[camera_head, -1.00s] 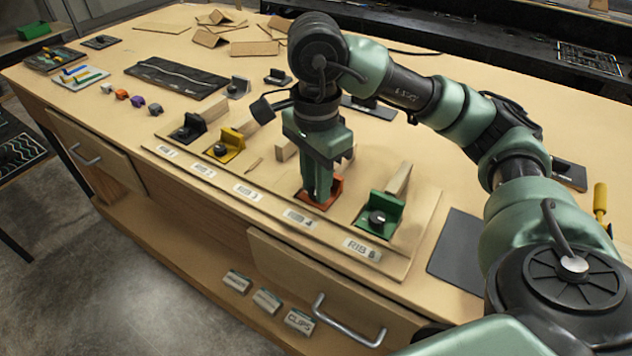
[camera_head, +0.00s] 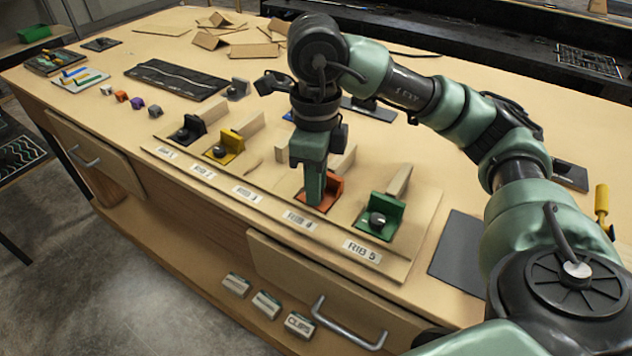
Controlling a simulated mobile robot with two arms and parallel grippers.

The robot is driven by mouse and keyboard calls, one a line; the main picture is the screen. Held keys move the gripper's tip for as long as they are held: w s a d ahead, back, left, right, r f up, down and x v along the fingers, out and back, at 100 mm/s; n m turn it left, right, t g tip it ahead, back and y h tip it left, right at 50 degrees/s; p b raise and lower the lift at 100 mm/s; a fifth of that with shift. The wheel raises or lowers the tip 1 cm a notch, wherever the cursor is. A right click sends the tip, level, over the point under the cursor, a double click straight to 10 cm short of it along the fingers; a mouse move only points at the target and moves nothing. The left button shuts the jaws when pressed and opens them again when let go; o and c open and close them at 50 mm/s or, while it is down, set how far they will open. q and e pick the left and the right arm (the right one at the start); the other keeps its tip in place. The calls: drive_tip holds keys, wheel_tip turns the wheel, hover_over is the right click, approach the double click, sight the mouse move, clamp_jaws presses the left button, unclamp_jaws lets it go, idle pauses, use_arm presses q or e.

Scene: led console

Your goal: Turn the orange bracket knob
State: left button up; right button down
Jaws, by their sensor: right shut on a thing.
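The orange bracket (camera_head: 333,189) stands at the RIB 4 place on the wooden board, with a wooden rib behind it. My right gripper (camera_head: 314,198) points down in front of the bracket and is shut on its knob. The fingers hide the knob and part of the bracket. My left gripper is not in view.
The green bracket (camera_head: 382,216) with a dark knob stands close on the right. The yellow bracket (camera_head: 226,148) and a black bracket (camera_head: 188,129) stand to the left. A yellow-handled tool (camera_head: 601,202) lies at the right. The board's front strip with labels is clear.

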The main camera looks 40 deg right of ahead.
drive_tip(key=m, duration=0.6)
drive_tip(key=shift+w+r+m, duration=0.1)
drive_tip(key=shift+r+m, duration=0.15)
drive_tip(key=shift+m, duration=2.85)
drive_tip(key=c, duration=1.5)
unclamp_jaws()
drive_tip(key=shift+f, duration=0.1)
drive_tip(key=shift+r+p, duration=1.3)
drive_tip(key=shift+r, duration=2.6)
